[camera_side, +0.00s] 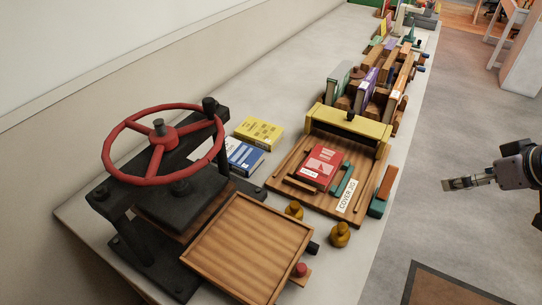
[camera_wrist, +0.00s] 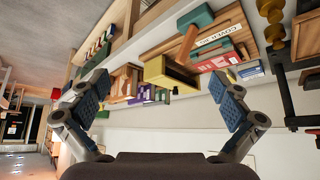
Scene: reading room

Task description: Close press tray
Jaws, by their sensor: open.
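The press (camera_side: 165,180) is a dark iron frame with a red handwheel (camera_side: 163,137), at the left of the side view. Its wooden press tray (camera_side: 246,249) sticks out in front of the press, toward the lower middle, and is empty. A small dark knob (camera_side: 313,248) is near the tray's right edge. My gripper (camera_side: 447,184) is at the right of the side view, beyond the table's edge and well apart from the tray. In the wrist view my gripper (camera_wrist: 162,95) has its two blue-padded fingers spread wide with nothing between them.
A wooden cover jig (camera_side: 330,170) with a red book (camera_side: 322,167) and a yellow bar lies behind the tray. Two brass knobs (camera_side: 340,235) stand between them. Yellow (camera_side: 259,132) and blue books lie beside the press. Bookstands line the far table.

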